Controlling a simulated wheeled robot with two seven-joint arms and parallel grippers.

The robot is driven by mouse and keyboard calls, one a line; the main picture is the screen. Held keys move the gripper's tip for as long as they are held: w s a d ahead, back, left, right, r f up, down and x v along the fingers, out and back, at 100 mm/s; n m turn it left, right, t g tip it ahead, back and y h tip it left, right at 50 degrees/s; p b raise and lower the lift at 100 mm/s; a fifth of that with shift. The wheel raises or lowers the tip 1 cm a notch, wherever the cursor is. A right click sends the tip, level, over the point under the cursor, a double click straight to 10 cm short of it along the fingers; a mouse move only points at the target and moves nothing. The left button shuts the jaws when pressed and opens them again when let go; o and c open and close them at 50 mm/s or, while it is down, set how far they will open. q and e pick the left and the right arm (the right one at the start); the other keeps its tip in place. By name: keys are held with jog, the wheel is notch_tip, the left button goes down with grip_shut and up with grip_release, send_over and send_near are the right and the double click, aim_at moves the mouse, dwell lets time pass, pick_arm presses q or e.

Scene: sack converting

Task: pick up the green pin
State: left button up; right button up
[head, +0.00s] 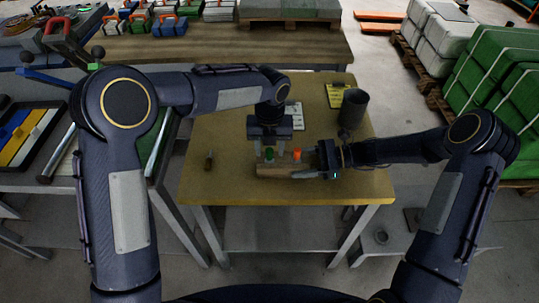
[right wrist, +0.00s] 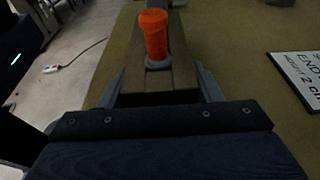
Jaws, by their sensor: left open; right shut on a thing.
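The green pin (head: 270,155) stands upright in a wooden block (head: 283,171) on the table. My left gripper (head: 269,149) points down from above, open, with its fingers apart around the green pin. An orange pin (head: 297,155) stands in the same block to the right; it also shows in the right wrist view (right wrist: 154,38), in a grey ring. My right gripper (right wrist: 160,85) is shut on the block's right end, a finger on each side. The green pin is not visible in the right wrist view.
The table (head: 220,185) has a dark cup (head: 352,108), a yellow clipboard (head: 335,95) and a white sign (head: 294,116) behind the block. The table's front strip is clear.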

aim_at(269, 149)
pick_arm(q)
jog(key=shift+f, duration=0.9)
jog(key=shift+c, duration=0.4)
grip_shut()
jog(key=shift+r, duration=0.15)
notch_tip(269, 149, up, 10)
jog(key=shift+f, duration=0.1)
